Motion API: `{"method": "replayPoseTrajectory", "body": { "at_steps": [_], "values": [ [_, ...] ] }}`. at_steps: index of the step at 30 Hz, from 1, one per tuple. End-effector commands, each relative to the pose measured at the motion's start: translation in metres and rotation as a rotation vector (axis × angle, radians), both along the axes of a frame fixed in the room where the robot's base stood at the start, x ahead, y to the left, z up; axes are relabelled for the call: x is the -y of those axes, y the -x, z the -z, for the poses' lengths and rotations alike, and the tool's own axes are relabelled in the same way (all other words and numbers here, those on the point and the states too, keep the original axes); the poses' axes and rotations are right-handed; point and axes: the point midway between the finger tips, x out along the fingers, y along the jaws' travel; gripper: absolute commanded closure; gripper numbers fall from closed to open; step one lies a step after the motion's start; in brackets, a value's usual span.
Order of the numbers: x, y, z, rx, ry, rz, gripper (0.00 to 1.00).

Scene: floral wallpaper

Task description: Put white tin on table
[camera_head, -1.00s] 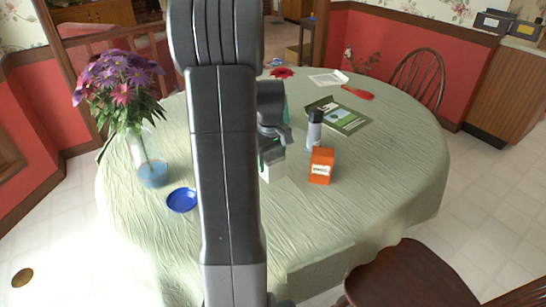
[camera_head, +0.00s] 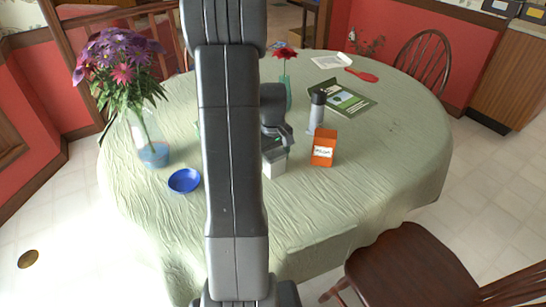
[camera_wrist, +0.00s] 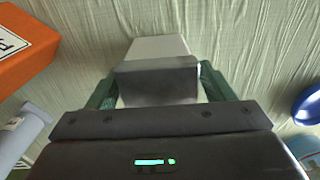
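The white tin (camera_head: 275,167) is in front of my gripper (camera_head: 274,148) over the middle of the table (camera_head: 330,205), left of the orange box. In the wrist view the tin (camera_wrist: 157,48) lies between the two green fingers of my gripper (camera_wrist: 158,75), one against each side. It shows a pale lit face and a grey shaded face. My gripper looks shut on it. The tin is at or close to the tablecloth; whether it touches I cannot tell. My arm hides part of the table to the left of the tin.
The orange box (camera_head: 323,148) and a grey bottle (camera_head: 317,112) stand close on the right. A blue bowl (camera_head: 184,180) and a flower vase (camera_head: 148,145) are on the left. A book (camera_head: 343,97) lies behind. The table's front right is clear; a chair (camera_head: 405,270) stands there.

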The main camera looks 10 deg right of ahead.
Motion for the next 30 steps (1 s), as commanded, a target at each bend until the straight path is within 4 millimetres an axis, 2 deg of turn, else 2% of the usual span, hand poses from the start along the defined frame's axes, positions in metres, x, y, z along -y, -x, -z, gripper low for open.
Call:
{"method": "replayPoseTrajectory", "body": {
  "at_steps": [11, 14, 24, 30],
  "values": [
    [0.0, 0.0, -0.007, 0.001, 0.001, 0.0, 0.24],
    [0.0, -0.001, -0.021, 0.004, 0.001, 0.0, 0.24],
    [0.0, -0.001, -0.093, 0.004, 0.001, 0.0, 0.24],
    [0.0, 0.0, -0.117, 0.001, 0.001, 0.0, 0.24]
  ]
}}
